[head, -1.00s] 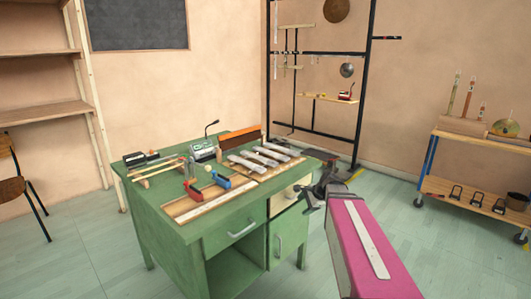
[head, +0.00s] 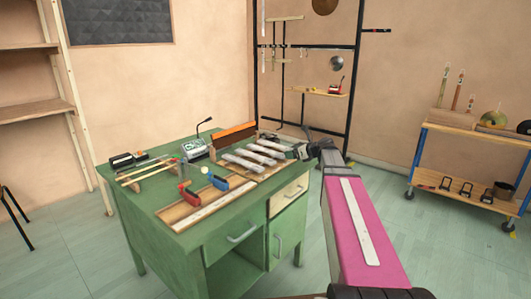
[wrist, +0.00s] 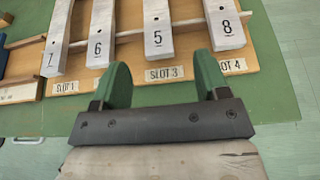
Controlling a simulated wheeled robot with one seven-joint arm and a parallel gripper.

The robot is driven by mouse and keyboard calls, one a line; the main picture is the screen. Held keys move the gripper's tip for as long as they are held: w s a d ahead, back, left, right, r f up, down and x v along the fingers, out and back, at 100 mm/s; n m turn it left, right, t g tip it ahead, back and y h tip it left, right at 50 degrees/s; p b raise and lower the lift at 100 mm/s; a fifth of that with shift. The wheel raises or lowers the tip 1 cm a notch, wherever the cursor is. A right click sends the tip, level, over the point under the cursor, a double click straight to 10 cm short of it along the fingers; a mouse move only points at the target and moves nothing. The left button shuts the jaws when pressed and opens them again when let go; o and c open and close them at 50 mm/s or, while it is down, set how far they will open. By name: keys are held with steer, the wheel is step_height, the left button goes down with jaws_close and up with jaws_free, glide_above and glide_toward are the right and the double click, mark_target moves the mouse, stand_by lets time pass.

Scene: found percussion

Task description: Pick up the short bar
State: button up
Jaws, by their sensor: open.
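Several pale grey bars lie side by side on a wooden slot board (wrist: 262,88) on the green desk. In the wrist view they are numbered bar 7 (wrist: 58,40), bar 6 (wrist: 99,35), bar 5 (wrist: 158,30) and bar 8 (wrist: 226,25). Their far ends are cut off there, so I cannot tell for sure which is the short bar. My gripper (wrist: 163,70) is open and empty, its green fingers apart near the lower end of bar 5 and the SLOT 3 label. In the head view my gripper (head: 300,152) is beside the bars' right ends.
A wheeled cart (head: 460,165) stands right; floor is clear between.

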mark_target(280, 154)
steer(key=x, duration=0.6)
steer(key=shift+a, duration=0.25)
steer(key=shift+c, duration=0.3)
steer(key=c, duration=1.1)
